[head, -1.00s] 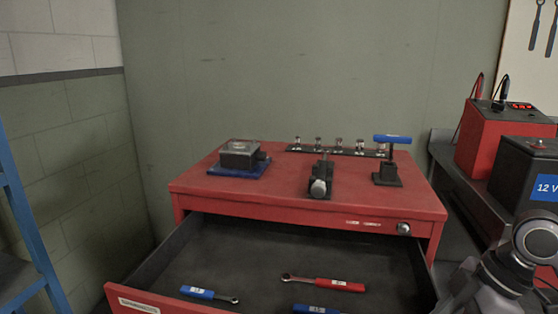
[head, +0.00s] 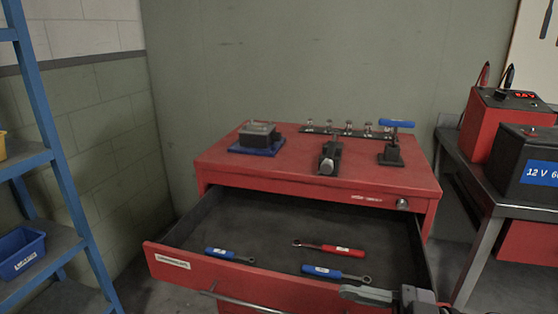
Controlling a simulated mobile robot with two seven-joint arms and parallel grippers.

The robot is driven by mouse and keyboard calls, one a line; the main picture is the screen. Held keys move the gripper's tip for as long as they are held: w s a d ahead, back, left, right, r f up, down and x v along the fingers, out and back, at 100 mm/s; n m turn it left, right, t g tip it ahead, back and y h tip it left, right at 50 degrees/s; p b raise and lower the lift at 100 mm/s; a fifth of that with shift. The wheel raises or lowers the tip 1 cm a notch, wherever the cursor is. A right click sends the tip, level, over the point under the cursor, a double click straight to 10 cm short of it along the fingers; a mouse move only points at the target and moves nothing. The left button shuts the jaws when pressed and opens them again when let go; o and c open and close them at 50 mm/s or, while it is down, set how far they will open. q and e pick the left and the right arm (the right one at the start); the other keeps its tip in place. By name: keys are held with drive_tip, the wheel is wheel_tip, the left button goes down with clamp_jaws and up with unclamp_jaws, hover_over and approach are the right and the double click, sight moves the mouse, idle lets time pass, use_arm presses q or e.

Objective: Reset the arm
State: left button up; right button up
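My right gripper (head: 362,294) shows at the bottom right in the head view, at the front right edge of the open drawer (head: 232,272). Its fingers are small and seen from the side, so I cannot tell whether they are open or shut. I cannot tell if it touches the drawer. My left gripper is out of view. In the drawer lie a blue-handled wrench (head: 229,256), a red-handled wrench (head: 330,248) and another blue-handled wrench (head: 335,273).
The red cabinet top (head: 300,178) carries a block on a blue base (head: 257,138), a small vise (head: 330,158), a blue T-handle tool (head: 392,143) and a socket rail (head: 345,131). A blue shelf (head: 55,150) stands left. A 12 V battery (head: 525,165) sits on the right bench.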

drive_tip(key=w+d+f+m+t+h+p, duration=0.25)
drive_tip(key=d+f+m+t+h, duration=0.55)
drive_tip(key=m+t+h, duration=0.5)
drive_tip(key=s+d+f+m+g+h+p, duration=0.1)
drive_tip(key=s+f+m+g+h+p, duration=0.1)
drive_tip(key=s+f+g, duration=0.5)
drive_tip(key=s+f+h, duration=0.1)
drive_tip(key=s+f, duration=0.4)
drive_tip(key=f, duration=0.3)
drive_tip(key=shift+f+m, duration=0.2)
drive_tip(key=shift+m, duration=0.2)
